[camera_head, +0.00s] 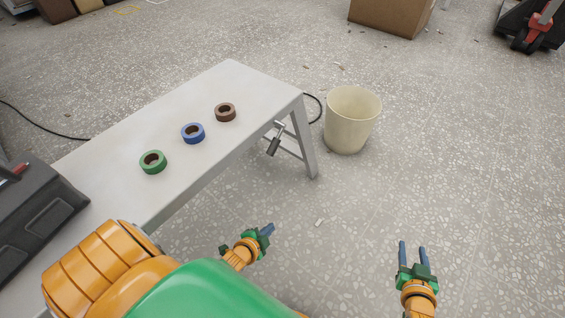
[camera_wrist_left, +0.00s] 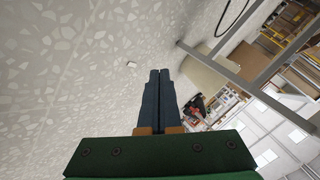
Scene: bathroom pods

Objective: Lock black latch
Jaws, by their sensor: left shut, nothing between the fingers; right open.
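No black latch can be made out clearly. A dark grey case (camera_head: 38,215) with a small red part (camera_head: 14,171) sits at the left edge of the head view, partly cut off; any latch on it is too small to tell. My left gripper (camera_head: 268,229) is shut and empty, over the floor in front of the table and to the right of the case. Its closed fingers (camera_wrist_left: 158,80) show in the left wrist view with nothing between them. My right gripper (camera_head: 412,248) is open and empty over the floor, further right.
A white table (camera_head: 200,95) carries a green tape roll (camera_head: 153,168), a blue one (camera_head: 188,139) and a brown one (camera_head: 225,118). A dark metallic item (camera_head: 274,144) hangs by its right end. A cream bin (camera_head: 350,128) stands beside it.

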